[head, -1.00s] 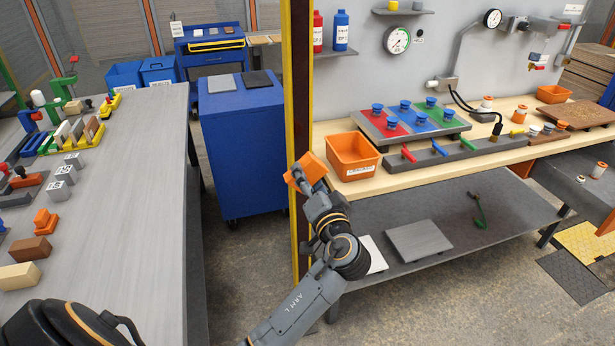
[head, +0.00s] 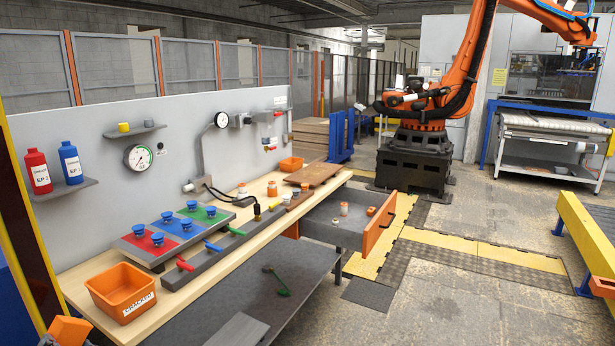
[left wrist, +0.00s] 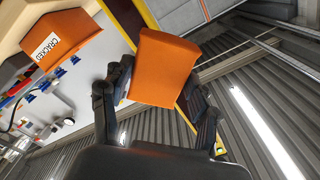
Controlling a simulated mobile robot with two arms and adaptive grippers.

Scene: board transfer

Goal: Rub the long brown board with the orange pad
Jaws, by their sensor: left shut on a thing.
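The orange pad (head: 70,330) shows at the lower left edge of the head view, in front of the bench. In the left wrist view the orange pad (left wrist: 165,68) fills the space between the dark fingers of my left gripper (left wrist: 158,98), which is shut on it and holds it in the air. A long brown board (head: 316,174) lies flat near the far end of the wooden bench (head: 142,322), well away from the pad. My right gripper is in neither view.
An orange bin labelled CRACKED (head: 115,308) stands on the near bench end. A tray of red, blue and green panels (head: 180,228) and a grey rail with coloured handles (head: 228,243) lie between. A small orange bin (head: 291,163) is beside the board. An open drawer (head: 330,222) juts out.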

